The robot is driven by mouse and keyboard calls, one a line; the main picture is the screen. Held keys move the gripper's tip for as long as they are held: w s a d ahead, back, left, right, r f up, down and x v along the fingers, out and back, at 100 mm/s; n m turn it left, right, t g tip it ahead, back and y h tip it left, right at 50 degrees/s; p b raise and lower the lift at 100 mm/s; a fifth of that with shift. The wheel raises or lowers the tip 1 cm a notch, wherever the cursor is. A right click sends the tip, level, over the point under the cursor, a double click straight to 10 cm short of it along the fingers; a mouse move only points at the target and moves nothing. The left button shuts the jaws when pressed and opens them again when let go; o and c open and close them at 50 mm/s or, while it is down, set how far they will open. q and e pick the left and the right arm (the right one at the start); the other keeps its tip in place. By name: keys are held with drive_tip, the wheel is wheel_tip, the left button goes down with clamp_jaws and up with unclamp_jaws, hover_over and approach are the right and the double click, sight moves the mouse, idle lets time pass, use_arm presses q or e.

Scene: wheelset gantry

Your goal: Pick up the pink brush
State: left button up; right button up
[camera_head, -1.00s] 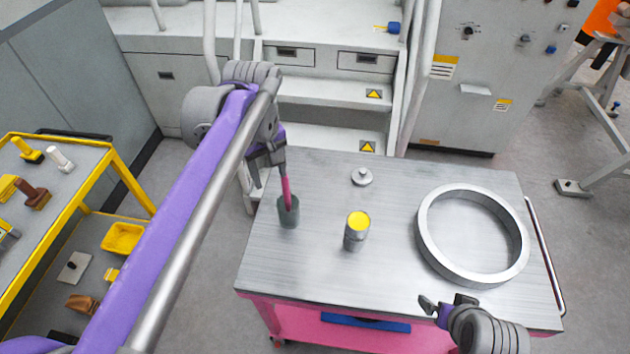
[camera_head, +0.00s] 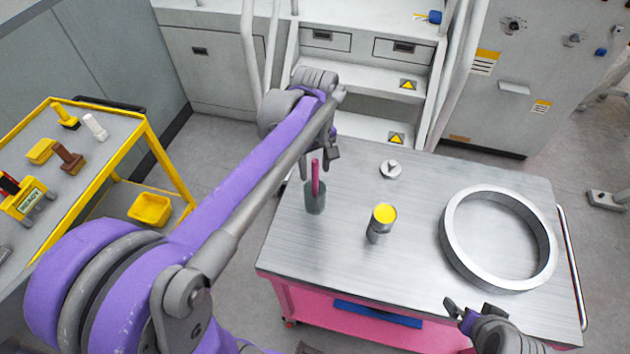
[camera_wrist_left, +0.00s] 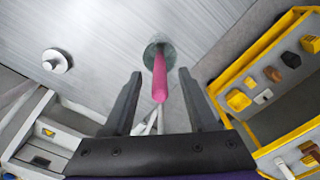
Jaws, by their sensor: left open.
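The pink brush (camera_head: 315,177) stands upright with its lower end in a grey-green cup (camera_head: 315,198) near the left edge of the metal table. In the left wrist view the pink handle (camera_wrist_left: 160,78) points toward me, between the finger lines. My left gripper (camera_head: 318,166) is open, its fingers around the upper handle. The left wrist view shows its two fingers (camera_wrist_left: 158,100) apart on either side of the handle, with gaps. My right gripper (camera_head: 466,311) is at the table's front right edge, its fingers apart and empty.
A can with a yellow top (camera_head: 380,223) stands right of the cup. A small metal lidded piece (camera_head: 391,169) and a large metal ring (camera_head: 449,240) are also on the table (camera_head: 420,190). A yellow-framed cart (camera_head: 158,160) stands at left.

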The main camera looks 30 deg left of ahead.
use_arm(q)
drive_tip(key=shift+f, duration=0.95)
clamp_jaws()
